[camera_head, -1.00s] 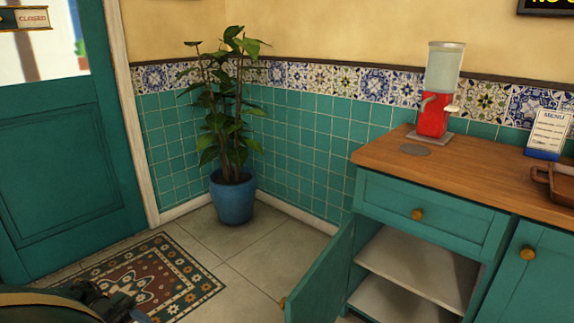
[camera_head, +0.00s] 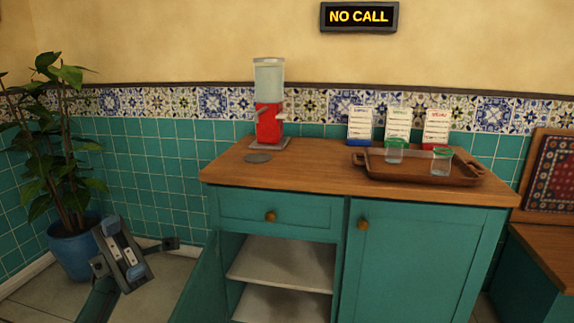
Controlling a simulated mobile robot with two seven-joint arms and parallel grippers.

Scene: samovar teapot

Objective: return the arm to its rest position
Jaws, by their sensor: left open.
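My left gripper (camera_head: 134,254) is in the lower left of the head view, at the end of its arm coming up from the bottom edge. Its jaws are apart and I see nothing between them. It is in front of the floor, between the potted plant (camera_head: 66,200) and the open cabinet door (camera_head: 203,287). In the picture it is well below the counter top. My right gripper is not in view.
The counter (camera_head: 330,178) bears a red dispenser with a pale tank (camera_head: 268,105), a grey disc (camera_head: 257,158), menu cards (camera_head: 397,127) and a brown tray (camera_head: 415,176) with two green-topped glasses. Below, the open cabinet shows shelves (camera_head: 280,264). A bench (camera_head: 545,260) stands right.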

